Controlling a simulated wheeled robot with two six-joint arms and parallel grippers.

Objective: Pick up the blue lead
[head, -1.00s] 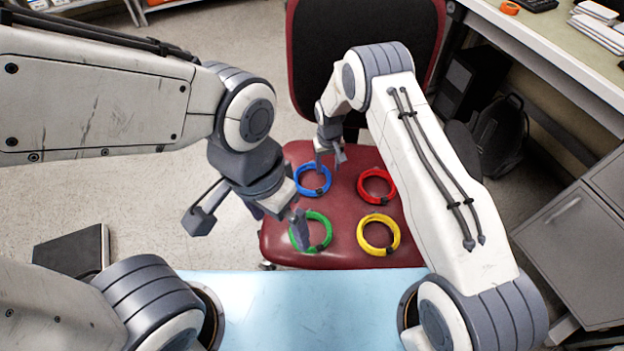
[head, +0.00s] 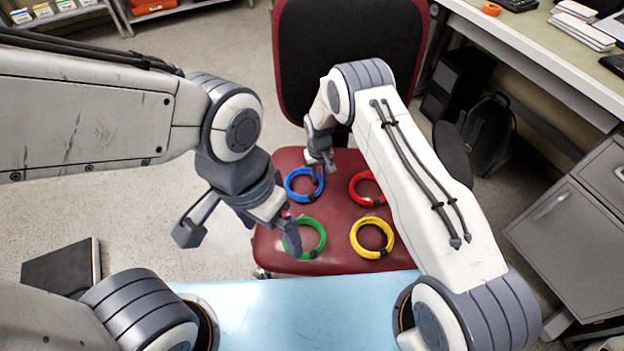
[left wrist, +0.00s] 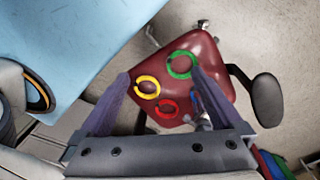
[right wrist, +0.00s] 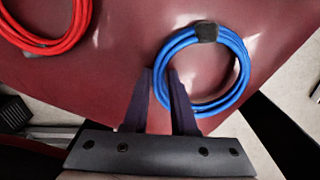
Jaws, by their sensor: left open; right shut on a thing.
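The blue lead (head: 289,189) is a coiled ring at the back left of the red chair seat (head: 335,232). My right gripper (head: 320,170) is at the coil's right side. In the right wrist view my right gripper (right wrist: 161,72) is shut on the near left edge of the blue lead (right wrist: 246,68), with a finger on each side; the coil appears still flat at the seat. My left gripper (head: 240,232) is open and empty, in the air at the seat's left front. In the left wrist view its fingers are spread wide (left wrist: 158,85).
Red (head: 368,201), yellow (head: 354,235) and green (head: 319,230) coiled leads also lie on the seat. The chair's backrest (head: 350,55) rises behind. A workbench (head: 560,75) and grey cabinet (head: 575,225) stand right. A pale blue surface (head: 280,315) is in front.

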